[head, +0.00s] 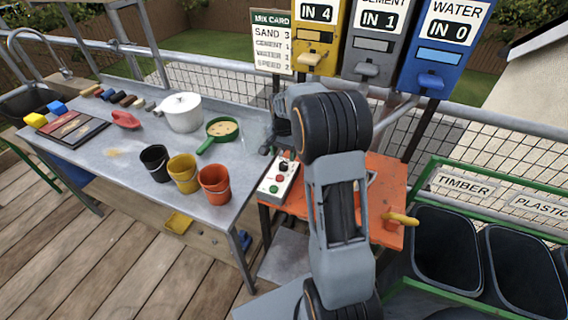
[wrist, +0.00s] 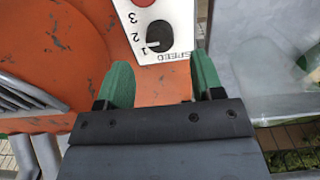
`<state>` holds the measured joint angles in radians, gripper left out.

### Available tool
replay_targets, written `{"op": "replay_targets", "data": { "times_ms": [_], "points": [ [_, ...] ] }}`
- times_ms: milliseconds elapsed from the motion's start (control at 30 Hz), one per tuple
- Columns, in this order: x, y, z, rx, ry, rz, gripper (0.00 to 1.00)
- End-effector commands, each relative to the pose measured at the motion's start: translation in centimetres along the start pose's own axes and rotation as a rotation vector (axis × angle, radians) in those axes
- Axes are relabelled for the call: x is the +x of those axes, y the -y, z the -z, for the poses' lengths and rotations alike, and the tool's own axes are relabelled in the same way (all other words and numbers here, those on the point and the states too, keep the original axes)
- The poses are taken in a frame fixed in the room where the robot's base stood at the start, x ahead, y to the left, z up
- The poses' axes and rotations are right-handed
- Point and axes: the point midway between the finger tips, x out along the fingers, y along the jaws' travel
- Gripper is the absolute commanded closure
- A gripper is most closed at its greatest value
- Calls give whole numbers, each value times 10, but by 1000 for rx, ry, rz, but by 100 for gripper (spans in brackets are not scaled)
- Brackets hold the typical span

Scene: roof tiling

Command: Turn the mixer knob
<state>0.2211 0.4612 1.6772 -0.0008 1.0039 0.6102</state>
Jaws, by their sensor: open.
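The black mixer knob (wrist: 159,36) sits on a white panel (wrist: 178,12) marked SPEED with 1, 2 and 3 in the wrist view. A pale mark on the knob seems to point toward the 1. My gripper (wrist: 163,74) is open, its two green fingers apart and empty. The knob lies just beyond the fingertips, between their lines, and no contact shows. In the head view the control box (head: 277,180) with coloured buttons stands on the orange mixer top (head: 388,172); my arm hides part of that top.
A mix card (head: 272,42) behind seems to read SPEED 2. Three dispensers, yellow (head: 318,35), grey (head: 375,40) and blue (head: 440,50), stand at the back. An orange bucket (head: 214,184) is near the bench's right edge. Black bins (head: 447,250) are at right.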

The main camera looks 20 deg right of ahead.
Motion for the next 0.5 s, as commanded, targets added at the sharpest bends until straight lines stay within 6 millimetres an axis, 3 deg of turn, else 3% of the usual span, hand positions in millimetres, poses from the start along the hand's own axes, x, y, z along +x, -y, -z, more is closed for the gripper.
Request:
{"op": "replay_targets", "data": {
  "times_ms": [200, 500],
  "points": [
    [34, 0, 0, 0, 2, -2, 39],
    [53, 0, 0, -1, -1, 0, 39]
  ]
}}
